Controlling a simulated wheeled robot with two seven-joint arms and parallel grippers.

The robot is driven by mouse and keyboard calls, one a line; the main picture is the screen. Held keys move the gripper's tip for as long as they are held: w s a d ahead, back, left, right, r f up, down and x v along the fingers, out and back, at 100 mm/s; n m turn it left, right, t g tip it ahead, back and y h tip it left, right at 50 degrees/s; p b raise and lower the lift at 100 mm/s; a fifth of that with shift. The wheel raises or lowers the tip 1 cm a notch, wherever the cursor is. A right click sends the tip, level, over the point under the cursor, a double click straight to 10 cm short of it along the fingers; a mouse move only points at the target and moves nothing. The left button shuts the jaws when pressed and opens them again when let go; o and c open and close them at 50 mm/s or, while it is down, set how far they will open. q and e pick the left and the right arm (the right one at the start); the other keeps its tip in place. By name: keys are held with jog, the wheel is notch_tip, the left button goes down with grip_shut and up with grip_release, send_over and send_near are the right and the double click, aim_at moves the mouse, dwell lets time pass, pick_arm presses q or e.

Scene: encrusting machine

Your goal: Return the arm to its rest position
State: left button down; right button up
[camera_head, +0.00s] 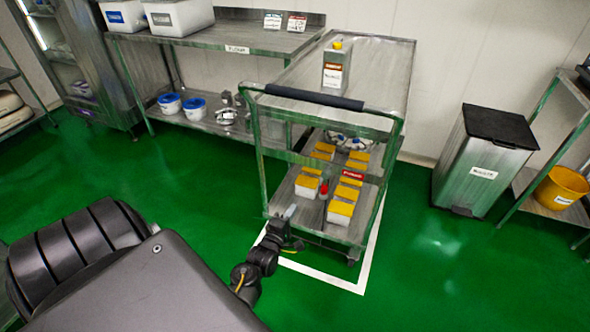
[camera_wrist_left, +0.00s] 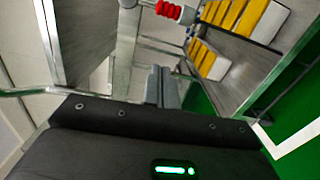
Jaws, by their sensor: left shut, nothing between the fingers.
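My left arm comes in low in the head view. My left gripper (camera_head: 290,211) points at the front left of the metal cart (camera_head: 265,185), by its lower shelf. In the left wrist view its fingers (camera_wrist_left: 163,85) are together with nothing between them. White containers with yellow lids (camera_head: 307,186) stand on the cart's lower shelf, beyond the gripper; they also show in the wrist view (camera_wrist_left: 262,22). I cannot tell whether the gripper touches the cart. My right gripper does not show.
A bin (camera_head: 484,160) stands at right. Green floor (camera_head: 420,270) is clear at the lower right.

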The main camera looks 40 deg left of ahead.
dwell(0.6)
